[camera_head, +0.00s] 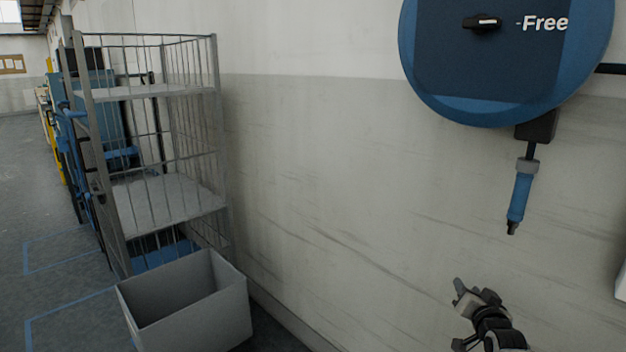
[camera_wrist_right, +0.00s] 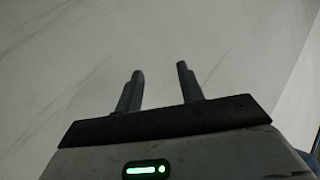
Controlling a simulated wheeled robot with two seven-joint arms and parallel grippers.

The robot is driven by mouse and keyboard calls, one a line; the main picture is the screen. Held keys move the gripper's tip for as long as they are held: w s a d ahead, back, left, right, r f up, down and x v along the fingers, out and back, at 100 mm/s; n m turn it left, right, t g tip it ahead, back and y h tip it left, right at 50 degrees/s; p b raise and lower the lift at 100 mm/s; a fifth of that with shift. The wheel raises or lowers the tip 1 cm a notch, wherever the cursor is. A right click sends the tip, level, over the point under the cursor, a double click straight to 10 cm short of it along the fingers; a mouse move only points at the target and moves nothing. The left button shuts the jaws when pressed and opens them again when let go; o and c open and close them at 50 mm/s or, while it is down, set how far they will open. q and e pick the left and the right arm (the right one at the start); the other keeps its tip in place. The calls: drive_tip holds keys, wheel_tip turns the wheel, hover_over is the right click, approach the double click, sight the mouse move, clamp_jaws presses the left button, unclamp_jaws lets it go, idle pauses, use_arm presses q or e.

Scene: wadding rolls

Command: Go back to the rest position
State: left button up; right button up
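My right gripper (camera_head: 460,314) is at the bottom right of the head view, in front of the pale wall and lower than the hanging blue tool. Its two fingers stand apart with nothing between them. In the right wrist view the gripper (camera_wrist_right: 160,75) also shows a clear gap between its fingers, with only the wall beyond. My left gripper is not in view.
A round blue dial unit (camera_head: 505,65) marked "Free" is on the wall at upper right. A blue-handled tool (camera_head: 520,195) hangs below it. A wire cage cart (camera_head: 150,140) and an empty grey bin (camera_head: 215,305) stand at left.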

drive_tip(key=s+d+f+n+g, duration=0.1)
drive_tip(key=s+f+n+g, duration=0.3)
drive_tip(key=f+n+g, duration=0.3)
drive_tip(key=s+a+f+n+t+y, duration=0.1)
drive_tip(key=s+a+f+n+y, duration=0.1)
drive_tip(key=s+a+f, duration=0.65)
drive_tip(key=s+a+r+y, duration=0.2)
drive_tip(key=s+a+r, duration=0.2)
drive_tip(key=s+a, duration=0.6)
drive_tip(key=s+a+r+y, duration=0.2)
drive_tip(key=s+a+r, duration=0.3)
drive_tip(key=s+a, duration=0.4)
drive_tip(key=s, duration=0.5)
drive_tip(key=shift+s+a+r+t+p, duration=0.15)
drive_tip(key=shift+a+r+t+p, duration=0.1)
drive_tip(key=shift+a+t+p, duration=0.15)
drive_tip(key=shift+c, duration=0.2)
